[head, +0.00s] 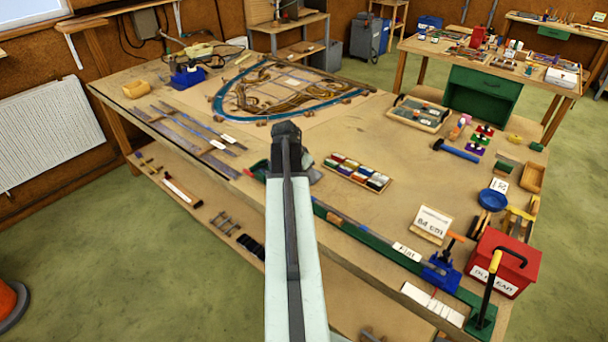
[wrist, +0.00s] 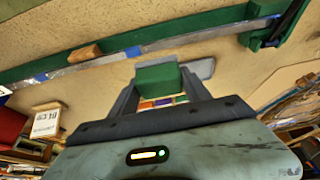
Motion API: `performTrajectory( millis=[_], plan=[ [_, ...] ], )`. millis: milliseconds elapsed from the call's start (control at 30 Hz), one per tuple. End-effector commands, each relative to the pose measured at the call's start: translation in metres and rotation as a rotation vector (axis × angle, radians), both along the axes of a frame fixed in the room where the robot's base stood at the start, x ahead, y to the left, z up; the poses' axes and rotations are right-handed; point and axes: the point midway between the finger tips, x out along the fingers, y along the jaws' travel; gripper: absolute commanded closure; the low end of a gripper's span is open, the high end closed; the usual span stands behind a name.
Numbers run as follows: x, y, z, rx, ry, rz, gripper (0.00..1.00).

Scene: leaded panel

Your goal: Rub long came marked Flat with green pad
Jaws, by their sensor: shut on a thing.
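My gripper (wrist: 157,86) is shut on the green pad (wrist: 157,76), a small block held between both fingers in the wrist view. The long came (wrist: 190,38) is a thin grey strip along a green rail, crossing the top of the wrist view. Bare bench shows between pad and came there, and they look apart. In the head view the came (head: 347,220) runs along the bench's front edge, with a white label reading Flat (head: 407,252) near its right end.
A green clamp (wrist: 270,36) stands at the rail's right end in the wrist view. A wooden block (wrist: 85,54) lies against the rail. In the head view, a tray of coloured blocks (head: 357,174) is right of my arm; a blue vise (head: 440,272) and red box (head: 503,263) are farther right.

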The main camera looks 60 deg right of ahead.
Motion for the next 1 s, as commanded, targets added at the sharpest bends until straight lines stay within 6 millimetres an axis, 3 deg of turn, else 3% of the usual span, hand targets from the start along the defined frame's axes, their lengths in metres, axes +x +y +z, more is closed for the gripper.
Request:
performTrajectory(
  millis=[267, 600, 1000],
  plan=[
    [0.000, 0.000, 0.001, 0.000, 0.000, 0.000, 0.82],
    [0.000, 0.000, 0.032, 0.000, 0.000, 0.000, 0.82],
    [-0.001, 0.000, 0.030, 0.000, 0.000, -0.001, 0.82]
  ],
)
